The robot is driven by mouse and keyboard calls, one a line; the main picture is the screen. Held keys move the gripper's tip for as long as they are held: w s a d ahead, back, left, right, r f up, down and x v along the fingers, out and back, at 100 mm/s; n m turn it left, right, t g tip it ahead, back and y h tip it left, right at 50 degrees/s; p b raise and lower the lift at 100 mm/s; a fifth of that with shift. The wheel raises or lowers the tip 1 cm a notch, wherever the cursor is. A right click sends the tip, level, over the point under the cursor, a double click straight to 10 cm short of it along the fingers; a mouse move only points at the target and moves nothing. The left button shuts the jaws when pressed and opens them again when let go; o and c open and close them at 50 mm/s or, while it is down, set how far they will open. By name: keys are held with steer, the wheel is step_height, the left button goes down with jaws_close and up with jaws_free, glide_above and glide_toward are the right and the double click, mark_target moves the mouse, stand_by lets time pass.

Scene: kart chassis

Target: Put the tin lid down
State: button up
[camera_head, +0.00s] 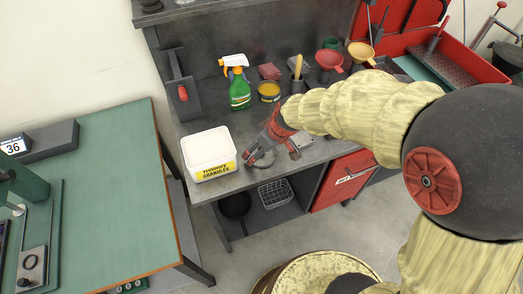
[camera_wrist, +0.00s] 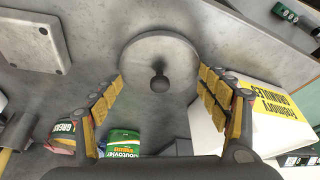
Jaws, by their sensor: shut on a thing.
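The tin lid (camera_wrist: 160,48) is a round grey disc with a dark knob at its middle, seen between my fingers in the wrist view. My gripper (camera_wrist: 160,76) is shut on it, one finger at each side of the rim. In the head view my gripper (camera_head: 271,154) is low over the front part of the grey workbench (camera_head: 226,122), right of the white granules tub. The lid is mostly hidden there behind the fingers. I cannot tell whether it touches the bench top.
The white granules tub (camera_head: 207,145) stands close to my gripper on the left. A green spray bottle (camera_head: 239,94), a yellow tin (camera_head: 269,91) and a cup with a yellow handle (camera_head: 297,82) stand farther back. The bench's front edge is near.

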steer(key=shift+r, duration=0.1)
steer(key=shift+f, duration=0.2)
steer(key=o, duration=0.7)
steer(key=shift+o, duration=0.2)
steer(key=shift+r, duration=0.15)
